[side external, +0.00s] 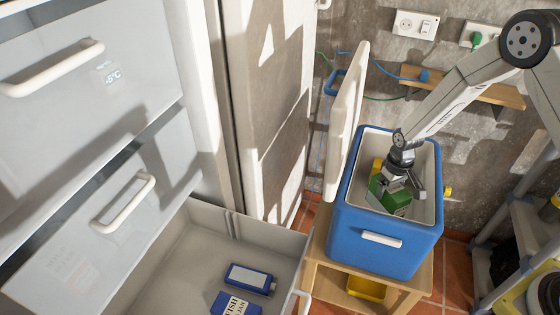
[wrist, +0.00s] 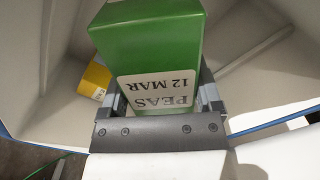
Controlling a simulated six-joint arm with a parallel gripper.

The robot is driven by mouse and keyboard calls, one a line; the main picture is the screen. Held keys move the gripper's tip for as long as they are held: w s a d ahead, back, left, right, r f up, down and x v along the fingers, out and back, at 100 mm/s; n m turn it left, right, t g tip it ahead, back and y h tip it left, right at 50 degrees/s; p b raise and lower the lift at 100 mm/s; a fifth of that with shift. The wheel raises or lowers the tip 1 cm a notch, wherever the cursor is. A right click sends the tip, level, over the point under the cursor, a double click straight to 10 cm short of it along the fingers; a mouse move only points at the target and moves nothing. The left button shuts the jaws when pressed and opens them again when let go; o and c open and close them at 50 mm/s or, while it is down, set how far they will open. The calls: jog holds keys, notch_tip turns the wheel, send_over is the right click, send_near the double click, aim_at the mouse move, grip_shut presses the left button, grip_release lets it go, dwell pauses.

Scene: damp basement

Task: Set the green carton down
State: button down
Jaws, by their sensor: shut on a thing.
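The green carton (side external: 388,197) is in my gripper (side external: 398,182), inside the opening of the blue cooler box (side external: 384,240). In the wrist view the green carton (wrist: 150,40) has a white label reading "PEAS 12 MAR". My gripper (wrist: 162,102) is shut on it, with one finger on each side. A yellow thing (wrist: 96,78) lies in the white-lined cooler to the left of the carton; a bit of it shows in the side view too. Whether the carton touches the cooler floor cannot be told.
The cooler stands on a wooden stand (side external: 318,240), its white lid (side external: 347,120) raised at the left. An open freezer drawer (side external: 190,260) holds a blue-and-white box (side external: 250,278) and a blue box labelled fish (side external: 236,304). A shelf rack (side external: 515,235) stands at right.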

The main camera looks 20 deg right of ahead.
aim_at(384, 203)
jog(key=shift+f, duration=2.9)
jog(key=shift+f, duration=0.15)
jog(key=shift+f, duration=1.95)
jog(key=shift+f, duration=0.1)
grip_release()
